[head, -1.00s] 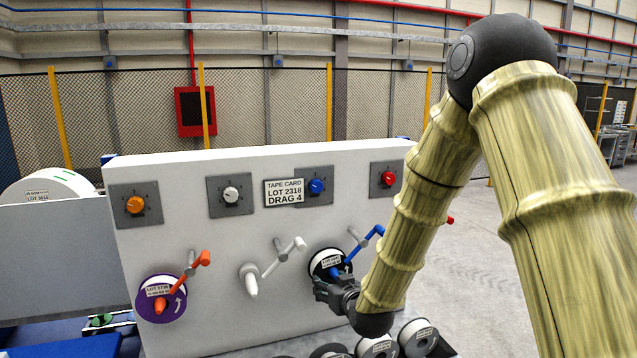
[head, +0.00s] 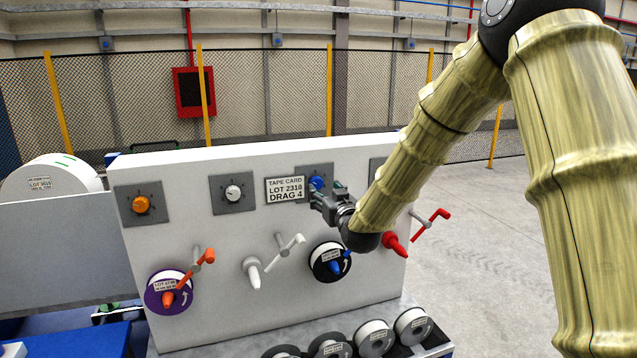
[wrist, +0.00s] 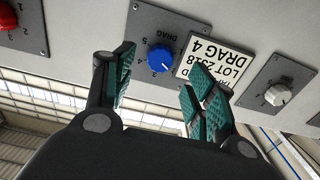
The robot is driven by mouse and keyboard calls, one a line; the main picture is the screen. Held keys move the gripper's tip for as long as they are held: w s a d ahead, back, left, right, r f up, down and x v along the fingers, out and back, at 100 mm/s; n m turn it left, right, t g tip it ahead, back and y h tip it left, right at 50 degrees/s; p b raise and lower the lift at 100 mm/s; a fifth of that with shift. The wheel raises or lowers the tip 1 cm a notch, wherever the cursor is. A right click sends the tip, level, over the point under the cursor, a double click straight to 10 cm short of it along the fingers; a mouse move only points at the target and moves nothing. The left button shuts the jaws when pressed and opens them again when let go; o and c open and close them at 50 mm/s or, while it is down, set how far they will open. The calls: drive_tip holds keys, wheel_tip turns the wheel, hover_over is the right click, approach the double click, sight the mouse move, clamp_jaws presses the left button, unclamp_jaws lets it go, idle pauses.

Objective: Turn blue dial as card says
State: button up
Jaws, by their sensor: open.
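The blue dial (head: 317,183) is on a grey plate in the panel's upper row; it also shows in the wrist view (wrist: 160,58), upside down. Its plate reads DRAG with numbers around the knob. A pale pointer mark shows on the knob, but I cannot tell its number surely. The card (head: 288,190) left of it in the head view reads TAPE CARD, LOT 2318, DRAG 4; it shows in the wrist view too (wrist: 217,62). My gripper (head: 318,197) is open in front of the blue dial. In the wrist view its fingers (wrist: 162,85) appear either side of the dial, apart from it.
Orange (head: 141,204), white (head: 233,192) and red (wrist: 8,17) dials share the panel. Below are an orange crank (head: 202,258), a white crank (head: 290,243) and a black-rimmed spool (head: 330,262) on a blue spindle. Several spools (head: 375,337) line the front shelf.

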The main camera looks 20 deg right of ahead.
sight(318, 185)
drive_tip(key=shift+w+a+p, duration=0.1)
drive_tip(key=shift+w+p, duration=1.1)
drive_tip(key=shift+w, duration=1.55)
drive_tip(key=c, duration=1)
